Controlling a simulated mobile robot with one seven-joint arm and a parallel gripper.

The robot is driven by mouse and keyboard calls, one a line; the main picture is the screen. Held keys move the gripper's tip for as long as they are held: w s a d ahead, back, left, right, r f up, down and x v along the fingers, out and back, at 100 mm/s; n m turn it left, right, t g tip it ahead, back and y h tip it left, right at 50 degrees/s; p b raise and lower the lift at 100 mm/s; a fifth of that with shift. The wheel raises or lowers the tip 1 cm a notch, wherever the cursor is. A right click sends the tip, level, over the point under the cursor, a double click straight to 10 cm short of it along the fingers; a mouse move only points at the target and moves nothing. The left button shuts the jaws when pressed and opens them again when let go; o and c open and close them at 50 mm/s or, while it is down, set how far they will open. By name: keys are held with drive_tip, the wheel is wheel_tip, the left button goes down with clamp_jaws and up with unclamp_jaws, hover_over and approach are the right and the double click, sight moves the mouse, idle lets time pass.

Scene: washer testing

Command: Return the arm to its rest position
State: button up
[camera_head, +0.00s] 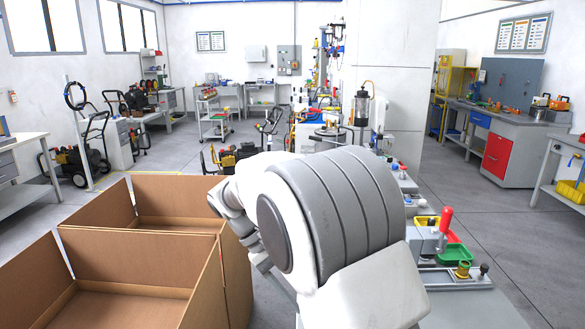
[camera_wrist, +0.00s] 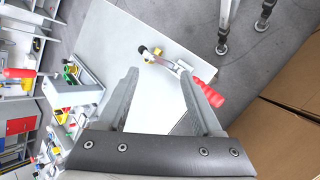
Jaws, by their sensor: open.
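My own arm fills the middle of the head view as large grey and white links, bent in front of the camera. My gripper (camera_wrist: 160,73) shows in the wrist view with its two fingers spread apart and nothing between them. Its end is hidden behind the arm in the head view. Beyond the fingers lies a pale work surface (camera_wrist: 112,38) with a red-handled clamp-like device (camera_wrist: 207,90). The right finger overlaps part of this device in the picture; I cannot tell whether they touch.
Open, empty-looking cardboard boxes (camera_head: 143,244) stand left of the arm; cardboard also shows at right in the wrist view (camera_wrist: 285,125).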

drive_tip(key=s+d+r+m+t+y+p, duration=0.2)
drive_tip(key=s+d+r, duration=0.4)
drive_tip(key=s, duration=0.3)
drive_tip(key=s+d+r+m+t+y+p, duration=0.2)
drive_tip(key=s+d+r+t+y, duration=0.3)
drive_tip(key=s, duration=0.5)
drive_tip(key=shift+d+r+t+p, duration=0.35)
drive_tip(key=shift+d+r+t, duration=0.05)
drive_tip(key=shift+r, duration=0.25)
drive_tip(key=shift+c, duration=0.2)
drive_tip(key=shift+c, duration=1.2)
